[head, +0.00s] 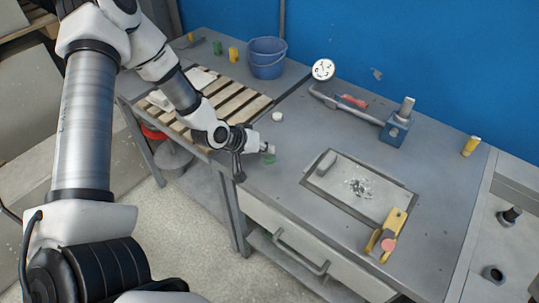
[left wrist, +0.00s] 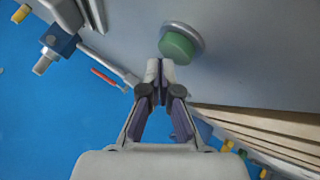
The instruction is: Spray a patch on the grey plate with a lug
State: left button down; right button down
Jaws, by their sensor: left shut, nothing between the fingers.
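The grey plate (head: 385,204) lies in a dark-edged recess on the bench, with a raised grey lug (head: 325,163) at its left. A patch of pale flakes (head: 358,187) lies near its middle. My left gripper (head: 268,149) is left of the plate, low over the bench, its fingers together and empty. A small green round thing (head: 270,160) is just below it. In the left wrist view this green thing (left wrist: 177,47) has a grey round rim and sits just beyond the fingertips (left wrist: 160,68); I cannot tell whether they touch. My right gripper is out of view.
A yellow bracket with a pink disc (head: 388,236) stands at the plate's front right corner. A blue clamp block (head: 396,130) with a long bar is behind the plate. A slatted wooden pallet (head: 235,104) and blue bucket (head: 267,58) are behind left. Bench right of the plate is clear.

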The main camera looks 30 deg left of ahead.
aim_at(267, 157)
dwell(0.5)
pick_arm(q)
jog(key=shift+f+b, duration=0.5)
jog(key=shift+r, duration=0.15)
jog(key=shift+r+p, duration=0.35)
jog(key=shift+p, duration=0.1)
notch_tip(267, 157, up, 6)
jog(key=p, duration=0.5)
jog(key=shift+r, duration=0.1)
